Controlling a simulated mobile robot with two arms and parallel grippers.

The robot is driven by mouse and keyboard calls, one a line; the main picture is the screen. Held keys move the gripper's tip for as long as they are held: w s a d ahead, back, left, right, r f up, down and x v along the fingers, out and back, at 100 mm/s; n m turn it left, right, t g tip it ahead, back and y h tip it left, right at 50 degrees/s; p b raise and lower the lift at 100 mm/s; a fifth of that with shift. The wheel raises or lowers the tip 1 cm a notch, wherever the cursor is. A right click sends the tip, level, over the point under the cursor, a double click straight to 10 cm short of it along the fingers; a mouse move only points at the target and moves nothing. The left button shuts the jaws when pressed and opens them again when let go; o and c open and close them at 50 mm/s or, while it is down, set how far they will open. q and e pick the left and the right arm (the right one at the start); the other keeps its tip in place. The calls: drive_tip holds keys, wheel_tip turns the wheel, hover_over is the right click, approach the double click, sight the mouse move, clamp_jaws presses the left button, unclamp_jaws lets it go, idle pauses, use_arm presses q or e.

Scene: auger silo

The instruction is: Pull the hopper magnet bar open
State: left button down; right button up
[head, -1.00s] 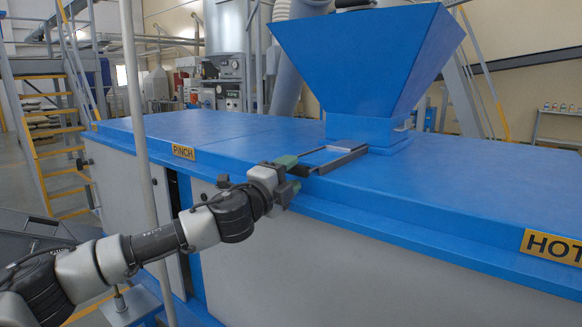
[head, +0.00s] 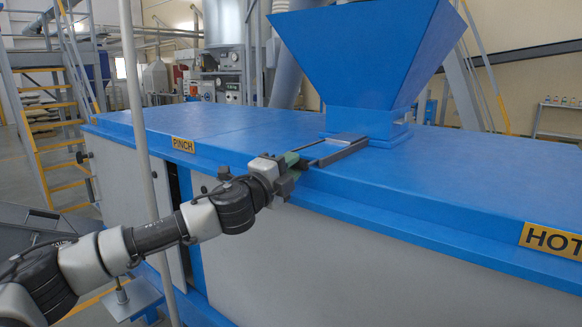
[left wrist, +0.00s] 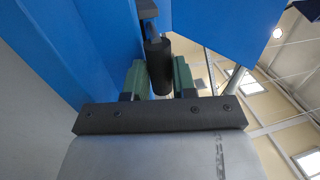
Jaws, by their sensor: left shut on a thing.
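The hopper magnet bar (head: 347,137) is a grey plate with dark rails at the foot of the blue hopper (head: 364,55). It sticks out from the hopper base toward the front edge of the blue top. My left gripper (head: 291,160) is at its outer end, just over that edge. In the left wrist view, a dark round handle (left wrist: 159,66) stands between the two green fingers of my left gripper (left wrist: 160,78), which is shut on it. The fingers partly hide the bar's outer end in the head view. My right gripper is not in view.
The blue machine top (head: 230,130) is otherwise clear, with a PINCH label (head: 183,145) and a HOT label (head: 551,242) on its front edge. A grey upright pole (head: 139,130) stands at the left, near my left arm. Yellow stairs (head: 55,140) are behind.

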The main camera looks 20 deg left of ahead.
use_arm(q)
drive_tip(key=r+v, duration=0.1)
drive_tip(key=v, duration=0.8)
drive_tip(key=r+b+v, duration=0.1)
drive_tip(key=r+v, duration=0.1)
drive_tip(key=v, duration=0.7)
drive_tip(key=shift+s+r, duration=0.15)
drive_tip(key=shift+s, duration=0.4)
drive_tip(key=shift+a, duration=0.1)
drive_tip(key=c, duration=0.9)
unclamp_jaws()
drive_tip(key=shift+b, duration=0.35)
drive_tip(key=b+v, duration=0.6)
drive_tip(key=v, duration=0.4)
drive_tip(key=shift+s+a+b, duration=0.15)
drive_tip(key=shift+s+b, duration=0.15)
drive_tip(key=shift+s, duration=0.05)
